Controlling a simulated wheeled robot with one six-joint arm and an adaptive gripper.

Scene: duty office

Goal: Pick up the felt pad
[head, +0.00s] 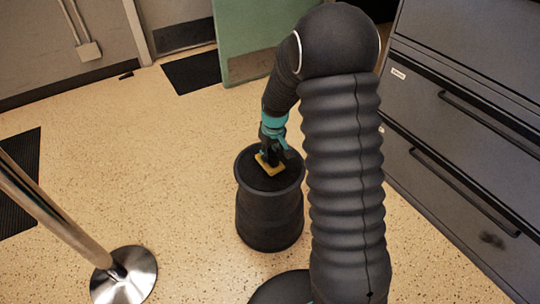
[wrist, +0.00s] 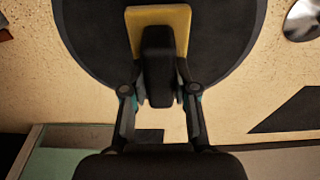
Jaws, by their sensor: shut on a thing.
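The felt pad (head: 269,166) shows as a flat yellow piece at the top of a round black stool (head: 268,222) in the head view. In the wrist view the yellow pad (wrist: 180,20) is at the top centre, with a dark block in front of it between the fingers. My gripper (head: 268,156) points down over the stool top and is shut on the pad. In the wrist view the fingers of my gripper (wrist: 160,85) close in from both sides of the dark block. I cannot tell whether the pad touches the stool top.
A metal post with a round base (head: 124,275) stands at the lower left. Grey drawer cabinets (head: 455,125) line the right side. A green door (head: 250,40) and a dark mat (head: 192,73) are at the back. Speckled floor is clear left of the stool.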

